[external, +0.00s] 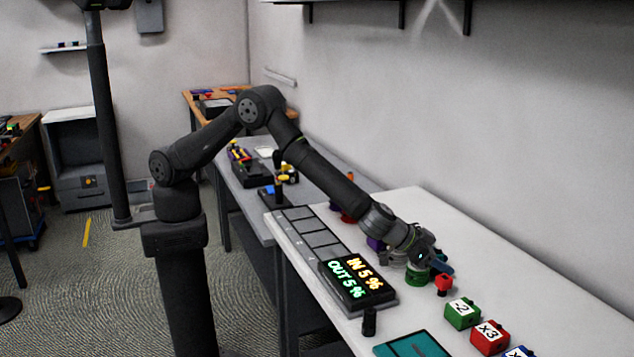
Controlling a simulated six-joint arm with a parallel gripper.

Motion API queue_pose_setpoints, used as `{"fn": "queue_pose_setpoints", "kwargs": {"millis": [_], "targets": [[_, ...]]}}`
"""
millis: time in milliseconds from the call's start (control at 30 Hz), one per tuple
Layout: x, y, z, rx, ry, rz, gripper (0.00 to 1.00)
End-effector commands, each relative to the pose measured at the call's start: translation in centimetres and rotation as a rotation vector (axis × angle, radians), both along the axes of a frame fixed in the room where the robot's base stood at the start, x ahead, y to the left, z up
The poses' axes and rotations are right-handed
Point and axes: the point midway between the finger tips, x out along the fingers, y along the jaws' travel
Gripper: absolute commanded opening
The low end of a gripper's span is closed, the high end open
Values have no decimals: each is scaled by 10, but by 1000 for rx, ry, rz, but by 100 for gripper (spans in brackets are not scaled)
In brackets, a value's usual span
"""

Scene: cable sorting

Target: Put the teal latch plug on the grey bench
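My gripper (424,260) is low over the white table (560,312), above and beside a green round piece (416,278). A small dark teal part (441,265) shows right at the gripper's fingers; it may be the teal latch plug, but it is too small and too covered to be sure. I cannot tell whether the fingers are closed on it. The grey bench (245,200) stands left of the white table, behind my arm, and carries several items.
On the white table are a red piece (443,285), a purple piece (376,244), a display panel (352,284), a black cylinder (369,322), a teal tray (410,346) and numbered cubes (463,313). The bench holds a dark box (250,173) and a blue-topped device (273,196).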

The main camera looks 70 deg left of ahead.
Motion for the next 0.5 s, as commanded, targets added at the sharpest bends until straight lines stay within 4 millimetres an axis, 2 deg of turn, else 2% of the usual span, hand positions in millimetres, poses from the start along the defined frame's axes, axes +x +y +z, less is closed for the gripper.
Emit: {"fn": "queue_pose_setpoints", "kwargs": {"millis": [267, 500], "targets": [[0, 0, 4, -2, 1, 1, 43], [-23, 9, 21, 0, 0, -1, 43]]}}
